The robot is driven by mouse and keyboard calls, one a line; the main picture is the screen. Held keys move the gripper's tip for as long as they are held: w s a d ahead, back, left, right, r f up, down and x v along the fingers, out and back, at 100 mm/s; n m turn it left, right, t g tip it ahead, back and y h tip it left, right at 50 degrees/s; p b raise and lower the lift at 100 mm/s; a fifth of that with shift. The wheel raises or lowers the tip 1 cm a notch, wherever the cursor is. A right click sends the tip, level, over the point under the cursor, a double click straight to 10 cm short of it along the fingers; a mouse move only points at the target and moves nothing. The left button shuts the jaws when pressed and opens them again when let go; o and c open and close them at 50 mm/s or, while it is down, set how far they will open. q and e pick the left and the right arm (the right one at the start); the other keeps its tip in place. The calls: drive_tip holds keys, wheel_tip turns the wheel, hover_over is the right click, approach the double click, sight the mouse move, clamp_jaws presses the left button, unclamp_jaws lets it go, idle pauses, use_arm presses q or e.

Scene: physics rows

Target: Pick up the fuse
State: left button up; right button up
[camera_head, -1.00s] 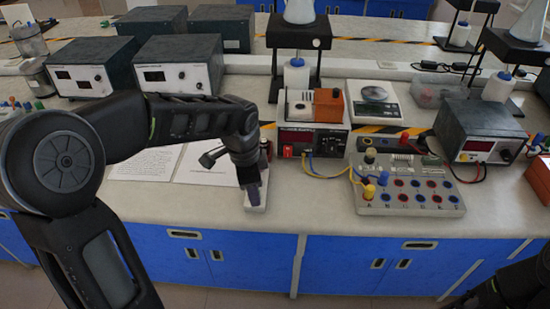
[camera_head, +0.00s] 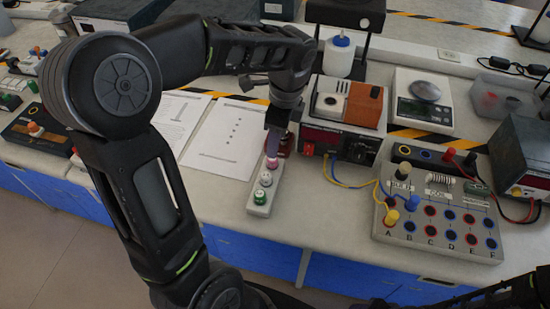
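A narrow white holder strip (camera_head: 258,207) lies on the bench near its front edge. On its top are a green round piece (camera_head: 260,197), a white round piece (camera_head: 266,179) and a pink one (camera_head: 272,163). I cannot make out for certain which thing is the fuse. My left gripper (camera_head: 274,152) points down at the strip's far end, right at the pink piece. Its fingers look close together, but I cannot tell whether they grip anything. My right arm shows only as dark links at the bottom right; its gripper is out of view.
A power unit (camera_head: 340,143) with red and black terminals stands just right of the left gripper. A grey socket board (camera_head: 440,225) with yellow and blue leads is further right. Printed sheets (camera_head: 228,140) lie left of the strip. A scale (camera_head: 424,100) stands behind.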

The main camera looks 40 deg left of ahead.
sight(272, 164)
use_arm(q)
drive_tip(key=shift+a+f, duration=0.15)
drive_tip(key=shift+f, duration=1.25)
drive_tip(key=f, duration=0.5)
drive_tip(key=shift+a+p, duration=0.35)
drive_tip(key=shift+p, duration=0.05)
drive_tip(key=shift+c, duration=0.4)
clamp_jaws()
